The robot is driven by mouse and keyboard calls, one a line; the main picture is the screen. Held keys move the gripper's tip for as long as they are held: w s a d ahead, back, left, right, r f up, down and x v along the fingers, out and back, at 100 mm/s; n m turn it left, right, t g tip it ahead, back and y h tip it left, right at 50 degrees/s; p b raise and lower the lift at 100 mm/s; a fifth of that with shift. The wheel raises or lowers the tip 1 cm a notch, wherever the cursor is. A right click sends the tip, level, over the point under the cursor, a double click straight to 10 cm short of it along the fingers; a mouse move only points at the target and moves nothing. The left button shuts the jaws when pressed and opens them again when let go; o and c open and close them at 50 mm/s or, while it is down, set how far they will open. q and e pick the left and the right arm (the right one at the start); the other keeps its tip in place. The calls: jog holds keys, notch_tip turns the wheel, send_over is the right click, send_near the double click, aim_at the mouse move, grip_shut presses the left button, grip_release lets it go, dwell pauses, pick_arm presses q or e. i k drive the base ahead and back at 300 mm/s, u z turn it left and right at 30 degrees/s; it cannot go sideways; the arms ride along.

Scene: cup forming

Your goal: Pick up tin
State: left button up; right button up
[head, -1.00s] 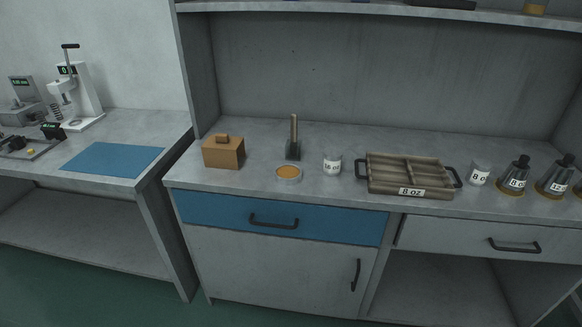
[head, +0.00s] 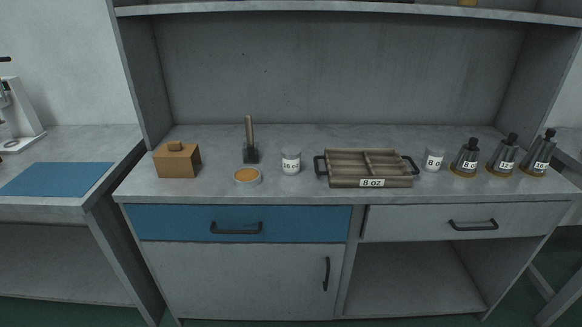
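A low round tin (head: 247,183) with an orange top stands near the front edge of the grey counter (head: 300,193), left of the middle. A small white and grey cup labelled 16 oz (head: 290,157) stands just right of it. A dark block with an upright wooden handle (head: 250,153) stands behind the tin. A brown box with a small knob on its lid (head: 177,161) is to the left. Neither of my grippers is in view, and nothing touches the tin.
A divided wooden tray labelled 8 oz (head: 345,165) has dark side handles. Right of it stand an 8 oz cup (head: 434,160) and several dark-topped metal forms (head: 467,157). A shelf (head: 330,11) hangs above. A blue drawer (head: 180,224) is below. A side counter with a blue mat (head: 58,179) is left.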

aim_at(290, 154)
jog(key=z, duration=1)
jog(key=i, duration=1.15)
jog(key=u, duration=2.65)
